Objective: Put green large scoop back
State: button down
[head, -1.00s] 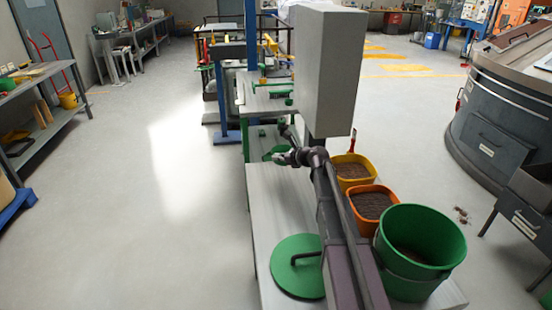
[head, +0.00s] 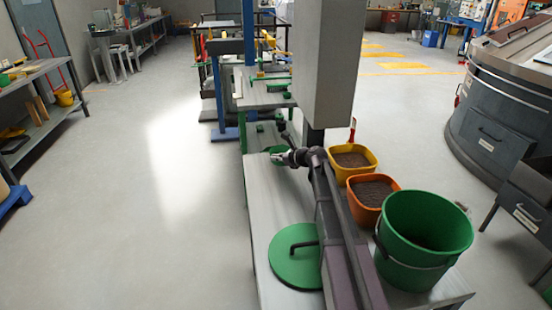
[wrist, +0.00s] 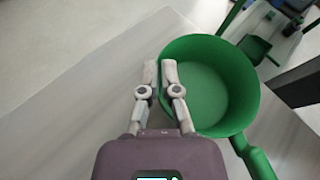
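The green large scoop (wrist: 238,95) is a round, deep pan with a straight handle (wrist: 258,162) pointing to the lower right in the wrist view. My gripper (wrist: 160,72) has its two fingertips close together on the scoop's left rim, one outside the wall and one inside. The scoop looks empty. In the head view the scoop (head: 278,150) shows as a small green patch beyond my gripper (head: 287,158), partly hidden by it, over the far part of the grey bench (head: 258,200).
A green lid (head: 283,268) with a handle lies on the bench. A yellow bin (head: 368,168), an orange bin (head: 385,207) and a green bucket (head: 425,250) line its right side. A smaller green scoop (wrist: 256,46) shows beyond. Floor on the left is clear.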

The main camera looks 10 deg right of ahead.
jog(key=shift+f+b, duration=0.65)
jog(key=shift+f, duration=0.3)
jog(key=shift+f+b, duration=0.65)
jog(key=c, duration=0.7)
grip_release()
jog(key=shift+r, duration=0.2)
